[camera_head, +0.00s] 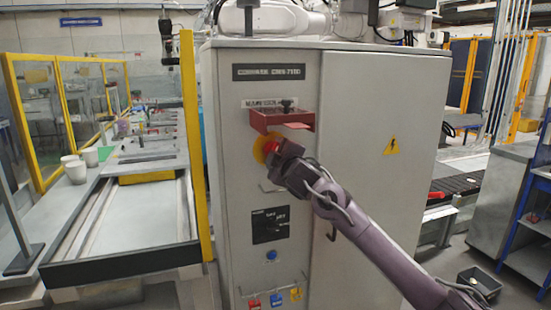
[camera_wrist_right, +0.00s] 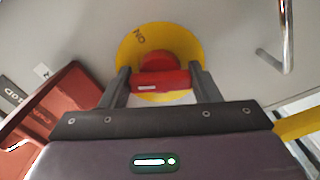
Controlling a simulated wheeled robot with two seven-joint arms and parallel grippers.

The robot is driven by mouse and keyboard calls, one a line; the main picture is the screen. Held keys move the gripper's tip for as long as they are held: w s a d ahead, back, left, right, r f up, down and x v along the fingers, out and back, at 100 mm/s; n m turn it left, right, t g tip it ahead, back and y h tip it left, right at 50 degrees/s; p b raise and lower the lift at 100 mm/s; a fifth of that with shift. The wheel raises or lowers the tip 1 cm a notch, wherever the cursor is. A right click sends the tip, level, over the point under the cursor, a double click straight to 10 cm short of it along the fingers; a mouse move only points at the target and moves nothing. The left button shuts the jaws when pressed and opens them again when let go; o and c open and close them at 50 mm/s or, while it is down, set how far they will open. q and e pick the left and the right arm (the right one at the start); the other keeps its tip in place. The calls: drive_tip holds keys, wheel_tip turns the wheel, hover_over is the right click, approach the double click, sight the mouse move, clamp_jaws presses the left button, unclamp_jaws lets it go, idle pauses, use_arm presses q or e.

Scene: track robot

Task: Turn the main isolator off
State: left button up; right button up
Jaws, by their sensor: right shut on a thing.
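The main isolator is a red handle (camera_head: 271,147) on a round yellow plate (camera_head: 258,149) on the front of the grey cabinet (camera_head: 350,80). In the right wrist view the red handle (camera_wrist_right: 160,80) lies across the yellow plate (camera_wrist_right: 190,45), and the word ON shows at the plate's upper left. My right gripper (camera_head: 274,152) is at the handle; in the wrist view its two fingers (camera_wrist_right: 158,72) sit on either side of the handle, shut on it. The gripper hides part of the handle and plate in the head view. My left gripper is not in view.
A red open box (camera_head: 262,121) juts out just above the isolator; it also shows in the wrist view (camera_wrist_right: 65,95). Below are metal handles, a black switch panel (camera_head: 270,224) and a blue button (camera_head: 271,255). A yellow post (camera_head: 195,150) stands left of the cabinet.

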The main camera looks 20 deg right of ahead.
drive_tip(key=shift+f+n+b, duration=0.1)
drive_tip(key=shift+n+b, duration=0.65)
drive_tip(key=shift+n, duration=1.55)
drive_tip(key=o, duration=0.7)
drive_tip(key=shift+c, duration=0.2)
drive_tip(key=s+b, duration=0.2)
drive_tip(key=s, duration=0.5)
drive_tip(key=shift+s+d, duration=0.15)
drive_tip(key=shift+s, duration=0.25)
